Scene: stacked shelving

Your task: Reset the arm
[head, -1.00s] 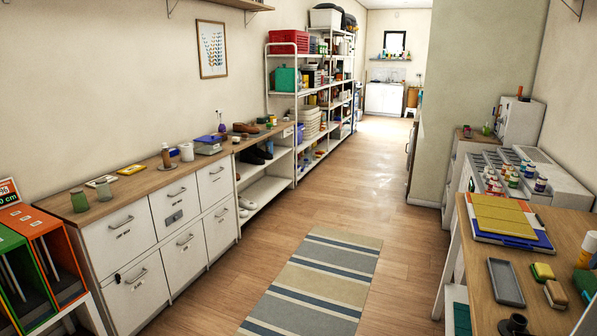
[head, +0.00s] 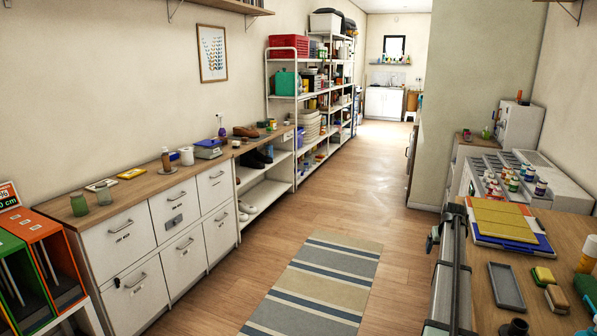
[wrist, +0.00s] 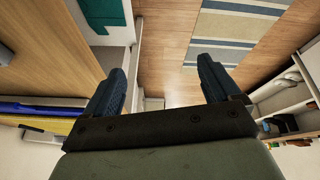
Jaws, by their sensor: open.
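My gripper (wrist: 160,78) shows in the wrist view with its two dark fingers spread wide apart. Nothing is between the fingers, and floor shows beyond them. In the head view part of my arm (head: 452,270), grey and black, rises along the left edge of the wooden table at the right. A small dark part with a yellowish spot (head: 433,239) sticks out to its left over the floor; I cannot tell whether it is the gripper's end. No object is held.
The wooden table (head: 572,238) carries yellow and blue boards (head: 505,222), a grey tray (head: 506,286) and sponges (head: 543,276), close beside my arm. White drawers (head: 122,238) line the left wall. A striped rug (head: 318,280) lies on the open floor between.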

